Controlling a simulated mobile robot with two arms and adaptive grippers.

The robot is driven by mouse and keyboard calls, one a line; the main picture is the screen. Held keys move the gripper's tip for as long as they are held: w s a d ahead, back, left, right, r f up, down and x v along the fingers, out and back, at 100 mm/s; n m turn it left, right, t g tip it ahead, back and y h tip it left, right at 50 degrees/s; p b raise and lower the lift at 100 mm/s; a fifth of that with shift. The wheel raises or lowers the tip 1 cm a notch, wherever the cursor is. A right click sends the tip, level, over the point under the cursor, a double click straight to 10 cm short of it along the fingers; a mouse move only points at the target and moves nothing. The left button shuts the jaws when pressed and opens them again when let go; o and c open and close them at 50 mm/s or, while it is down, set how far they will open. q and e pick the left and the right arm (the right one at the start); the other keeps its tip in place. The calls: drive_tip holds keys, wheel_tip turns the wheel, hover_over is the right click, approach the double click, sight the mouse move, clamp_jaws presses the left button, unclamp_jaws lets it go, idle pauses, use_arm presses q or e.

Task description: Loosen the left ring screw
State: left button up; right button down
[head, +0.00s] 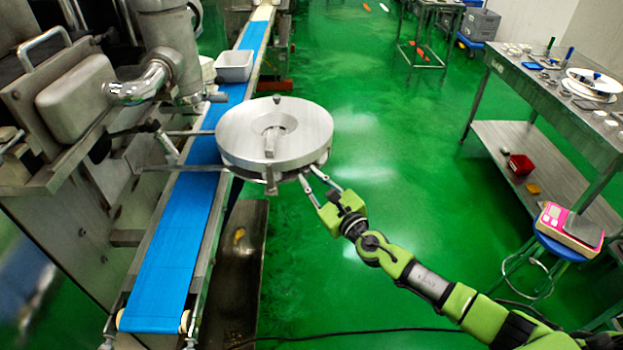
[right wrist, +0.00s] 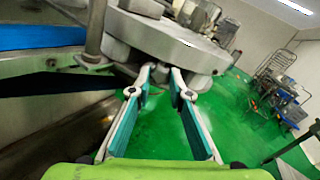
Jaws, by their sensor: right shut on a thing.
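A round metal disc unit (head: 300,150) with a raised hub is held over the blue conveyor belt. Its underside and edge fill the top of the right wrist view (right wrist: 165,38). My right gripper (head: 313,186) reaches in from the right, at the disc's lower front edge. In the right wrist view its fingertips (right wrist: 161,74) are at a small grey metal part under the rim, and it is shut on that part. The part is mostly hidden, and I cannot tell for certain that it is the left ring screw. My left gripper is out of view.
The blue belt (head: 175,260) runs under the disc, with a grey tray (head: 235,66) farther back. Machine housing (head: 75,95) stands at the left. A steel table (head: 560,100) and a stool with a pink scale (head: 570,228) stand at the right. Green floor between is clear.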

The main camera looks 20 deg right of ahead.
drive_tip(key=shift+f, duration=0.15)
drive_tip(key=c, duration=1.9)
unclamp_jaws()
drive_tip(key=v, duration=1.2)
drive_tip(key=shift+d, duration=0.1)
